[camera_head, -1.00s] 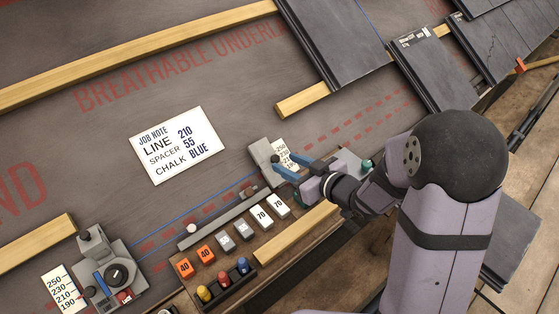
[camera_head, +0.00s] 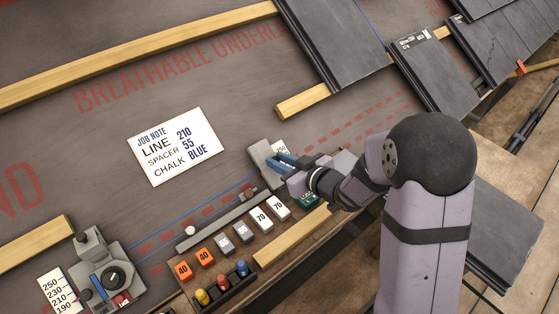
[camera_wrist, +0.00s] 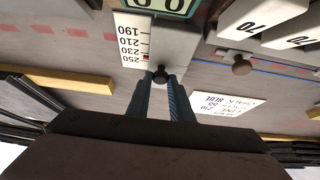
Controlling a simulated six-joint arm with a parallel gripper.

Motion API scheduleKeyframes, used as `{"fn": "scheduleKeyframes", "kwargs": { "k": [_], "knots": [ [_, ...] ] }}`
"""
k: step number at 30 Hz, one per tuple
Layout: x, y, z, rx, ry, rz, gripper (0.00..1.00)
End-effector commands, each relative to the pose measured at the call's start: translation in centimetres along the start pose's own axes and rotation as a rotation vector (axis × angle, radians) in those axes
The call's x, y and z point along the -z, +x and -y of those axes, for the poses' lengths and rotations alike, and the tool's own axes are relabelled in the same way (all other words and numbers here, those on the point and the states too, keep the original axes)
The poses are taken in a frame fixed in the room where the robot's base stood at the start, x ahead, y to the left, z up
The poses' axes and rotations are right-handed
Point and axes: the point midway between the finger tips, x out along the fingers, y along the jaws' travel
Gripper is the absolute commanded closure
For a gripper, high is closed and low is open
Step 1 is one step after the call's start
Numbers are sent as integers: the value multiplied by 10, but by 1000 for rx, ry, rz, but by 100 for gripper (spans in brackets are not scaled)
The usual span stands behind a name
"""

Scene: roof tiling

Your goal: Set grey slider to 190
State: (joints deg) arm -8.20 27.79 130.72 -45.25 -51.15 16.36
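A grey slider block (camera_wrist: 175,48) with a dark round knob (camera_wrist: 161,75) is beside a white scale card (camera_wrist: 132,40) marked 190 to 250 in the wrist view. The knob is level with about the 250 end, and a small red mark shows near there. My gripper (camera_head: 280,159) is at this grey gauge (camera_head: 262,155) in the head view. In the wrist view its two blue fingers (camera_wrist: 161,88) lie close together, one on either side of the knob; whether they touch it I cannot tell. The gripper covers much of the card in the head view.
A job note (camera_head: 175,146) reads line 210, spacer 55, chalk blue. A second gauge (camera_head: 108,275) with its own scale card (camera_head: 62,290) stands lower left. Numbered spacer blocks (camera_head: 243,231) and a chalk tray (camera_head: 225,290) lie between, near a green display (camera_head: 308,199).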

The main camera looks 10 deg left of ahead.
Motion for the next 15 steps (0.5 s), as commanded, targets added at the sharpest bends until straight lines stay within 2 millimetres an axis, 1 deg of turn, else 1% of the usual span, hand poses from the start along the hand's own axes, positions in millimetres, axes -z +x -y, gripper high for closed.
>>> {"fn": "scheduleKeyframes", "kwargs": {
  "k": [3, 9, 12, 15],
  "knots": [
    [-5, -2, 0, 0, 1, 2, 100],
    [-34, -19, -1, -2, 3, 4, 100],
    [-39, -24, 0, -1, 1, 2, 100],
    [-39, -24, 0, 0, 1, 4, 100]
  ]
}}
